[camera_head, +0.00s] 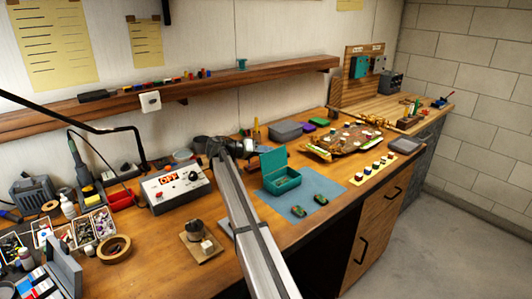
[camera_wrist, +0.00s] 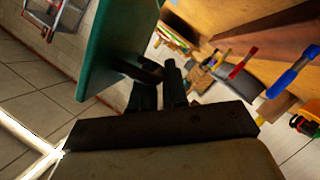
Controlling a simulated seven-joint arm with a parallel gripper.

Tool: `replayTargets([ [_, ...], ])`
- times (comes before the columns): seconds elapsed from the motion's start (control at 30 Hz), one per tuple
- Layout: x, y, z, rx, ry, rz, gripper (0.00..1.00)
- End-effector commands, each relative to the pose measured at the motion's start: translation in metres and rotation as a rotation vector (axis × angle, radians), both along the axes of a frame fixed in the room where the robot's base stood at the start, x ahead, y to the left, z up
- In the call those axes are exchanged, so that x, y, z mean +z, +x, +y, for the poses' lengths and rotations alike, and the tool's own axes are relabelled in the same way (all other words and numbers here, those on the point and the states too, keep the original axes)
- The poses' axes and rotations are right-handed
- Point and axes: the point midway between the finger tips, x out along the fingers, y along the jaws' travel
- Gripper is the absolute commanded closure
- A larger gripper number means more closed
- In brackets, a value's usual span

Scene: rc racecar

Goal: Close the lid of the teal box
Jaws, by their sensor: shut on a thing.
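The teal box (camera_head: 283,186) sits on a blue mat with its lid (camera_head: 273,160) standing open, roughly upright, at its back edge. The box's inside shows from above. In the wrist view the lid (camera_wrist: 112,45) is a large teal panel at upper left, tilted. My gripper (camera_head: 248,147) is at the lid's upper left in the head view. Its dark fingers (camera_wrist: 158,80) are close together at the lid's edge in the wrist view, shut on the lid; the exact contact is partly hidden.
A control unit (camera_head: 178,187) is left of my arm. A shelf (camera_head: 210,83) runs above.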

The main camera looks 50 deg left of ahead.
Motion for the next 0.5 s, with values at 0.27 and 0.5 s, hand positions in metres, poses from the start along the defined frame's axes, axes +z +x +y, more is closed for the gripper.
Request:
replayTargets([
  [0.27, 0.008, 0.0, -0.013, 0.001, 0.15, 0.0, 1.0],
  [0.5, 0.016, 0.0, -0.03, 0.0, 0.369, -0.001, 1.0],
])
